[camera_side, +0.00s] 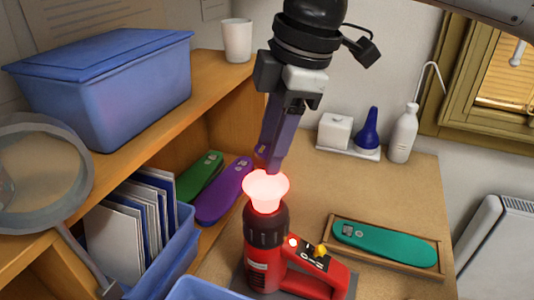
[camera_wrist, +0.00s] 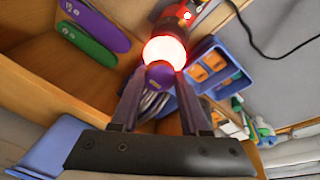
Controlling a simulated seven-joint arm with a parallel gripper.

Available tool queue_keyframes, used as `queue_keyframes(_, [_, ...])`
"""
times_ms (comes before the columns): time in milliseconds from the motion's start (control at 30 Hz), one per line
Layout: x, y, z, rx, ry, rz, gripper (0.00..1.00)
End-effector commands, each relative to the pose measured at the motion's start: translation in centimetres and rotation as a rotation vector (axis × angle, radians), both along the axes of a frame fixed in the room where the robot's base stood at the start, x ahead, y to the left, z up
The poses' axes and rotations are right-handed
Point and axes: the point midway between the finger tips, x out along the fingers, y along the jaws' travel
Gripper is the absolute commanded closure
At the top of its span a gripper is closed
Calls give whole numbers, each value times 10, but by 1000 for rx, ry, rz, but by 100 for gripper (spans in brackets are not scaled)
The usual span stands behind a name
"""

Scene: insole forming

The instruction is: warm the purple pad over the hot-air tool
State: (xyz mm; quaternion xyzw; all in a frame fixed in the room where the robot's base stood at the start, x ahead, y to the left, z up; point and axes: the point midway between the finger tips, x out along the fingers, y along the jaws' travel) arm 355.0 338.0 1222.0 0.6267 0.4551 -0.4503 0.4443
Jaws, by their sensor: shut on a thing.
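My gripper (camera_side: 281,128) points down and is shut on a purple pad (camera_side: 263,153), mostly hidden by the fingers in the side view. The pad's rounded end also shows between the fingertips in the wrist view (camera_wrist: 160,73). The red hot-air tool (camera_side: 265,262) stands upright with a bright red-white glow (camera_side: 266,187) at its nozzle. The pad's lower end is right at the top of this glow; I cannot tell the exact gap. The glow also shows just beyond the pad in the wrist view (camera_wrist: 164,50).
Another purple pad (camera_side: 222,192) and a green pad (camera_side: 200,176) lie beside the shelf. A teal pad (camera_side: 385,242) lies in a wooden tray (camera_side: 433,272) at right. A blue file bin (camera_side: 172,258) stands left of the tool. White and blue bottles (camera_side: 403,135) stand at the back.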

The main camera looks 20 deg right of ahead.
Motion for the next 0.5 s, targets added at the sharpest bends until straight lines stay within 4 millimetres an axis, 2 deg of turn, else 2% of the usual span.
queue_keyframes(400, [0,0,0,0,0,0,100])
queue_keyframes(500, [-6,-6,2,1,-1,0,100])
